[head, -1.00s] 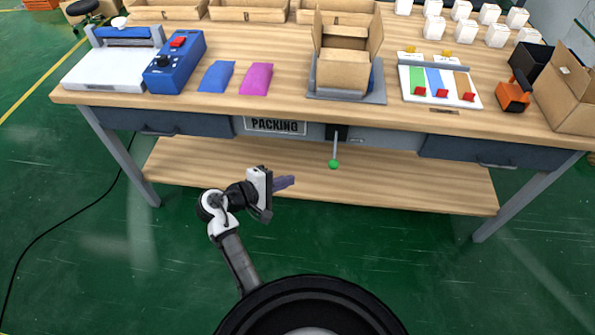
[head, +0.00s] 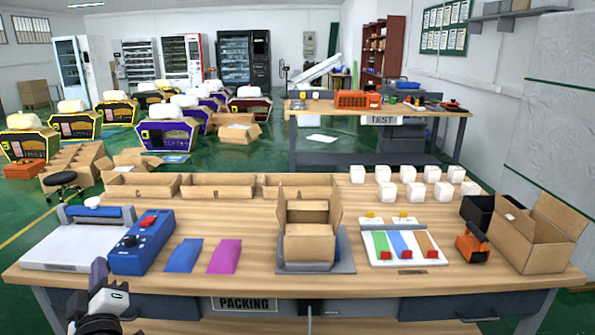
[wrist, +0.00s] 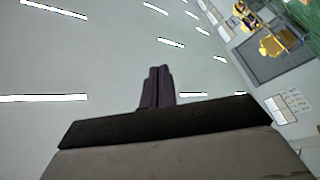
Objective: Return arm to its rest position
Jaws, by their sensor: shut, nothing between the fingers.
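My gripper shows in the wrist view (wrist: 158,88) with its two dark fingers together and nothing between them. Behind the fingers are the grey ceiling and its strip lights. In the head view my arm and gripper (head: 100,272) stand at the lower left, in front of the packing table's (head: 330,288) front edge. The fingers point upward there, and most of the arm is below the picture.
On the table are a blue control box (head: 143,243), an open carton (head: 308,240) on a grey stand, a tray with coloured strips (head: 395,243) and a larger carton (head: 540,230). A test table (head: 380,110) stands behind. A stool (head: 62,180) is at left.

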